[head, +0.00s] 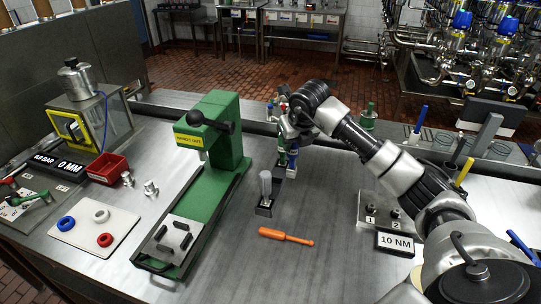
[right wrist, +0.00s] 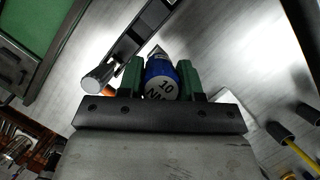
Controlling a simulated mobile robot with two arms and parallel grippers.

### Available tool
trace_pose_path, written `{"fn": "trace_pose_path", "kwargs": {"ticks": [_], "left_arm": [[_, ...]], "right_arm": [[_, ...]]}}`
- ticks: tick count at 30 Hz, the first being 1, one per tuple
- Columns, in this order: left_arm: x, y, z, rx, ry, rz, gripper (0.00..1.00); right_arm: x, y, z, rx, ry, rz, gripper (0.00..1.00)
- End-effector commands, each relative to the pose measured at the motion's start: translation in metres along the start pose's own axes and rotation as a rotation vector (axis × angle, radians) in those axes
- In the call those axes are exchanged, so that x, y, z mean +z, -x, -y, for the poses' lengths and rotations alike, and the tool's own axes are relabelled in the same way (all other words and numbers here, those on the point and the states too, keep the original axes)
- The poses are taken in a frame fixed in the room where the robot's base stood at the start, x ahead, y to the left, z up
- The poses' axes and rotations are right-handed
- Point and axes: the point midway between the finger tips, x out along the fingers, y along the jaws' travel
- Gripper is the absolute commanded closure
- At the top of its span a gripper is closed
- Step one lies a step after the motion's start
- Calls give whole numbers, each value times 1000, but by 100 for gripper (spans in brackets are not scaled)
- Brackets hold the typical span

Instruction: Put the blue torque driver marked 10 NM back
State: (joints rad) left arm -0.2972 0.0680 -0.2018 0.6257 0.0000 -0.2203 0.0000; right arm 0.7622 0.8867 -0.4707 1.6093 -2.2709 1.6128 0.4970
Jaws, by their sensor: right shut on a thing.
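The blue torque driver (right wrist: 162,80), marked 10 NM on its end, is held between the green fingers of my right gripper (right wrist: 162,78). In the head view my right gripper (head: 287,156) is over the middle of the table, behind a dark rack (head: 264,208). A grey cylinder (head: 266,184) stands upright in the rack's near end; it also shows in the right wrist view (right wrist: 98,78). My left gripper is not in view.
A green press (head: 222,135) stands left of the rack. An orange screwdriver (head: 286,236) lies in front of it. A 10 NM sign (head: 395,243) and a grey block (head: 368,198) are at right. A red bin (head: 107,169) is far left. The front middle is clear.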

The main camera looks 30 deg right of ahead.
Motion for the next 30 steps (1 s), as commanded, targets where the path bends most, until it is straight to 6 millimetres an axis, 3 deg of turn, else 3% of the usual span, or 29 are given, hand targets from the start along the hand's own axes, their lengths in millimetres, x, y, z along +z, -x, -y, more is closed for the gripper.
{"fn": "trace_pose_path", "kwargs": {"ticks": [4, 9, 19, 30], "left_arm": [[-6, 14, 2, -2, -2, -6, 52], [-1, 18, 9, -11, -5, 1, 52], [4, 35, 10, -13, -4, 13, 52], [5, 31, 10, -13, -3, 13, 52]], "right_arm": [[14, -22, -24, 5, 1, -2, 98], [20, -38, -35, 2, 0, 1, 98], [6, -73, -35, 0, -1, -1, 98], [4, -80, -35, 1, 1, 2, 98]]}}
